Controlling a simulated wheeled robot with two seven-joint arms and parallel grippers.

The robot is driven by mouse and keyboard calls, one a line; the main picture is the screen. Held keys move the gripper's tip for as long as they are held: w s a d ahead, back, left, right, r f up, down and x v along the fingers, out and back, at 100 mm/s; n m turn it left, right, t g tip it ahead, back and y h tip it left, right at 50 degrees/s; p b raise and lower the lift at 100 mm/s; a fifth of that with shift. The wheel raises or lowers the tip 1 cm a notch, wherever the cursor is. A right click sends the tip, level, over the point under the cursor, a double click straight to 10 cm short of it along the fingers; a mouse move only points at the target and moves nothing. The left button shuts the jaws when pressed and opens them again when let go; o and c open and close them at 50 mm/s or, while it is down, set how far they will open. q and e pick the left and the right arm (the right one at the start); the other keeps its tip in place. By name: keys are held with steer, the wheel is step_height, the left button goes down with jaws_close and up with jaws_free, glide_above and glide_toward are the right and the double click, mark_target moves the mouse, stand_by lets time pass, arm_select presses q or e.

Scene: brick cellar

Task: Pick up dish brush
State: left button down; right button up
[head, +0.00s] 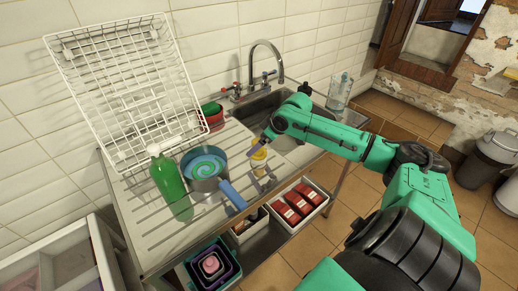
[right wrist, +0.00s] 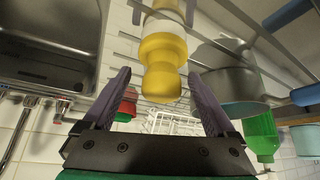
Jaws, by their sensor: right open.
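A yellow and white thing with a rounded, waisted yellow end, which I take to be the dish brush (head: 259,156), stands on the ridged drainboard (head: 145,222) near the sink. In the right wrist view the brush (right wrist: 163,55) shows its yellow knob between my fingers, with a gap on both sides. My right gripper (head: 262,146) is open at the brush; its purple fingers (right wrist: 158,74) straddle the knob without visibly closing on it. The brush's lower part is partly hidden. My left gripper is not in view.
A pan (head: 204,184) with a blue handle and a green bottle (head: 168,177) stand left of the brush. A white wire rack (head: 118,75) leans on the tiled wall. Red and green bowls (head: 213,112) sit behind. The sink (head: 240,112) and faucet are behind; a glass jar (head: 340,90) is farther right.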

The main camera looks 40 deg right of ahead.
steer(key=shift+x, duration=1.35)
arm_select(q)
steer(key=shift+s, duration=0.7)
arm_select(e)
steer(key=shift+a+r, duration=0.15)
jaws_close()
steer(key=shift+r, duration=0.1)
